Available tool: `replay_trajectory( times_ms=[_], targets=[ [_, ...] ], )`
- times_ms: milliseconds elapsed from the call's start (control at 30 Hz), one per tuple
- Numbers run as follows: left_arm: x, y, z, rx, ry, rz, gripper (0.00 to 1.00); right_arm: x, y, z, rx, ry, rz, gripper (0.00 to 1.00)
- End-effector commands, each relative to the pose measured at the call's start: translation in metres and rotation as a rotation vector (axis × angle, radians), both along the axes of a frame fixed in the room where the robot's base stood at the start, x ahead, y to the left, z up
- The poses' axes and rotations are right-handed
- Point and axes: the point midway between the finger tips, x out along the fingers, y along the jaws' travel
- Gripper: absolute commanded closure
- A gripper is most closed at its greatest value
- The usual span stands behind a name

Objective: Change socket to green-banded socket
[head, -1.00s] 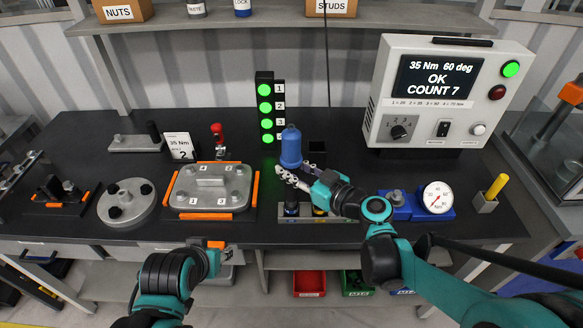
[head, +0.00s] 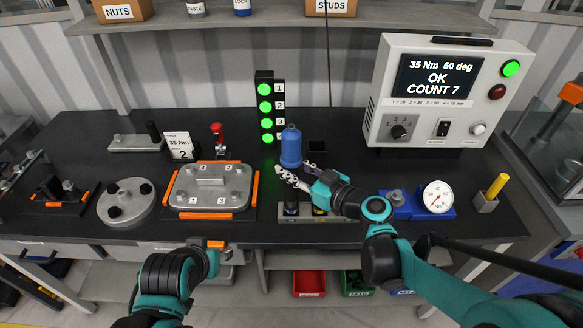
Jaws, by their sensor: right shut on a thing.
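A blue upright cylindrical tool body (head: 291,146) stands above the socket rack (head: 340,219) at the middle of the bench. My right gripper (head: 293,178) is shut on the tool, just below the blue part. Below it, a blue-banded socket (head: 291,209) and a yellow-banded socket (head: 318,211) show in the rack. My gripper and arm hide part of the rack, and I cannot make out a green band. My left gripper (head: 217,245) is low at the bench's front edge, apart from everything; its fingers are too unclear to judge.
A plate with numbered bolts (head: 212,187) lies left of the tool, a round flange (head: 126,202) beyond it. The controller (head: 440,95) reads "35 Nm 60 deg OK COUNT 7". A gauge (head: 437,197) stands right.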

Motion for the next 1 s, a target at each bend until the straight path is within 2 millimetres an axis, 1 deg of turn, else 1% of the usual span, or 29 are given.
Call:
replay_trajectory(
  times_ms=[133,267,1000],
  targets=[
    [0.0,0.0,0.0,0.0,0.0,0.0,0.6,-0.001,0.0,-0.001,-0.003,0.002,0.002,1.0],
    [0.0,0.0,0.003,0.0,0.0,0.0,0.6,-0.001,0.0,0.002,-0.003,0.001,0.002,1.0],
    [0.0,0.0,0.033,0.0,0.0,0.0,0.6,-0.001,0.0,0.037,-0.001,0.001,0.001,1.0]
  ],
)
